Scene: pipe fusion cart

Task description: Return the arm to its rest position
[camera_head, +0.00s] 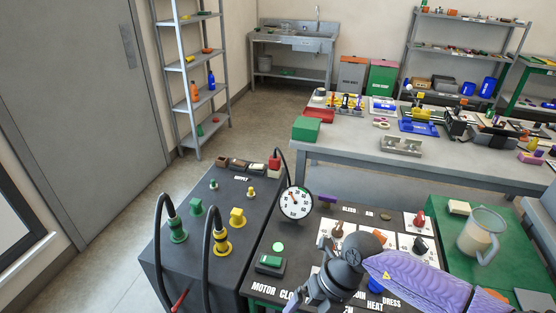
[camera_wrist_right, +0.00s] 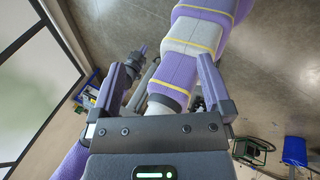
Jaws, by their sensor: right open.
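My right arm (camera_head: 410,281), purple, comes in from the lower right in the head view. Its dark end (camera_head: 345,271) is over the front of the motor control panel and hides part of the lettering. In the right wrist view my right gripper (camera_wrist_right: 170,66) is open, its two purple fingers wide apart with nothing held between them. A purple and grey link with yellow bands (camera_wrist_right: 192,38) shows beyond and between the fingers.
A dark cart (camera_head: 195,255) with green and yellow connectors, black hoses and a round gauge (camera_head: 296,203) stands left of my arm. A clear jug (camera_head: 481,236) stands on a green mat to the right. A grey workbench (camera_head: 430,165) lies behind. Floor is open at left.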

